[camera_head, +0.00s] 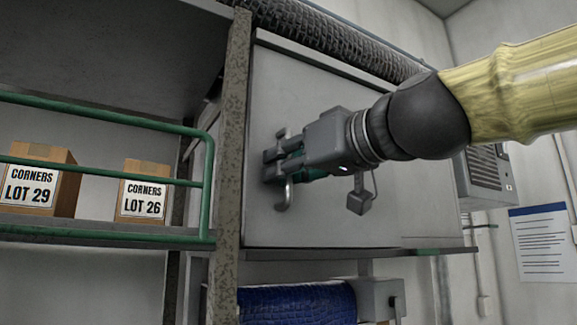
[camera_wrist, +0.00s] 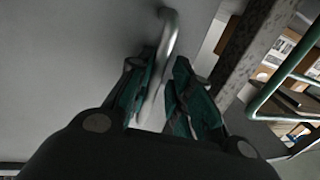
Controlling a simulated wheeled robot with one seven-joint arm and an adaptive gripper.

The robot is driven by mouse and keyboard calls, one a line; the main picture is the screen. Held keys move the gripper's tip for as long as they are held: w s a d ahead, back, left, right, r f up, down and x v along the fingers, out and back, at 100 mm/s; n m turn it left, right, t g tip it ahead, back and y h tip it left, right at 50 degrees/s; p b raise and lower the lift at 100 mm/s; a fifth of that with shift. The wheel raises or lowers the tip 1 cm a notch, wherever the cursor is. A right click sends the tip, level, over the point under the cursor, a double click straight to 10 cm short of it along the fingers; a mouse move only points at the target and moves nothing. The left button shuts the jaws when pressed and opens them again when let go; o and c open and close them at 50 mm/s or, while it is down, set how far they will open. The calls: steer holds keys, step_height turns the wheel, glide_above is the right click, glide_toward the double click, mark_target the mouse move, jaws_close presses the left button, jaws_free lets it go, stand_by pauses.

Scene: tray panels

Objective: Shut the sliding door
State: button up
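The sliding door (camera_head: 330,90) is a plain grey panel in the head view, with its left edge close beside a speckled upright post. A silver bar handle (camera_head: 284,197) stands out near its left side; it also shows in the wrist view (camera_wrist: 171,28), running down between the fingers. My gripper (camera_head: 280,162) is at the handle, coming from the right. In the wrist view its green-lined fingers (camera_wrist: 166,75) lie on either side of the bar, close against it, and appear shut on it. The finger bodies hide the handle's middle in the head view.
The speckled post (camera_head: 232,150) stands left of the door. Beyond it, a green rail (camera_head: 207,190) fronts a shelf with two cardboard boxes (camera_head: 40,183) (camera_head: 143,192). A blue roll (camera_head: 285,303) is below the door. A grey vented box (camera_head: 487,175) is on the right wall.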

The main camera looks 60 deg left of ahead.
steer(key=shift+w, duration=0.1)
steer(key=shift+d, duration=0.1)
steer(key=w+d, duration=0.2)
steer(key=d, duration=0.9)
steer(key=shift+d, duration=0.35)
steer(key=shift+w, duration=0.1)
stand_by(0.3)
